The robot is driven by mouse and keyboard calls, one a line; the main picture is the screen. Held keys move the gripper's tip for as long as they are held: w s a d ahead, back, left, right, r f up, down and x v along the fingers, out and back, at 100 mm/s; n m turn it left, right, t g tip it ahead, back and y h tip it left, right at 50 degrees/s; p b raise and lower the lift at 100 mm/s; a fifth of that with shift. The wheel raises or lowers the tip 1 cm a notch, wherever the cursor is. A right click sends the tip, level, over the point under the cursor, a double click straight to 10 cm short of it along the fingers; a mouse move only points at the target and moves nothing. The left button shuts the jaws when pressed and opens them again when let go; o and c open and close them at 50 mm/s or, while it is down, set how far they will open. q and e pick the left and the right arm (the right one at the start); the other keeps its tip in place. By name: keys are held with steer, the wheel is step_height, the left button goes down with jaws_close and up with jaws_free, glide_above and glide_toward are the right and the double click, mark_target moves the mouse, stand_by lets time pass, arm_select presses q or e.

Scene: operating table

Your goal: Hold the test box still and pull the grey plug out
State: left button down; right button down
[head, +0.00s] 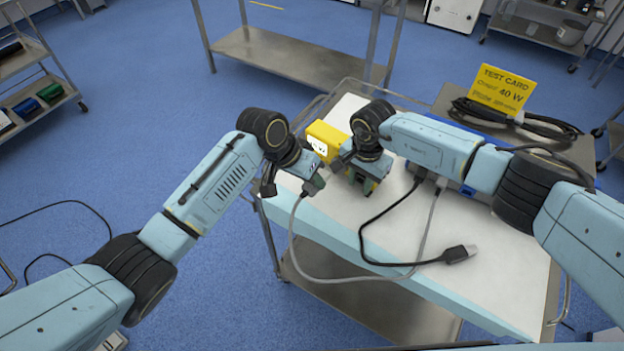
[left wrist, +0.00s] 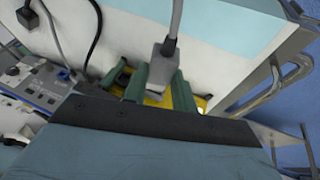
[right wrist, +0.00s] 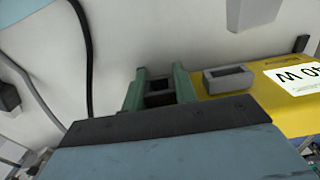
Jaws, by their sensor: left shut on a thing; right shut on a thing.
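The yellow test box (head: 322,136) stands on the white table top, with a pale marked face. In the right wrist view its yellow side (right wrist: 270,105) bears a white label and a grey socket-like block (right wrist: 228,79). My left gripper (head: 314,184) is shut on the grey plug (left wrist: 164,66), whose grey cable runs away from it. A grey block at the top of the right wrist view looks like this plug, apart from the socket. My right gripper (head: 364,180) is shut beside the box; its fingers (right wrist: 160,90) hold a dark part of it, mostly hidden.
A black cable with a loose dark plug (head: 460,254) lies on the table's front part. A grey cable loops over the front edge. A yellow test card (head: 502,90) and coiled black cable (head: 520,120) are at the back right.

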arm_select(q)
steer(key=shift+s+a+r, duration=0.15)
steer(key=shift+s+r, duration=0.05)
steer(key=shift+r, duration=0.7)
steer(key=shift+s+a+r, duration=0.15)
steer(key=shift+r, duration=0.75)
steer(key=shift+s+a+r, duration=0.15)
steer(key=shift+s+r, duration=0.05)
steer(key=shift+r, duration=0.7)
arm_select(e)
steer(key=c, duration=1)
jaws_free()
step_height(320, 180, up, 12)
steer(key=shift+r, duration=0.1)
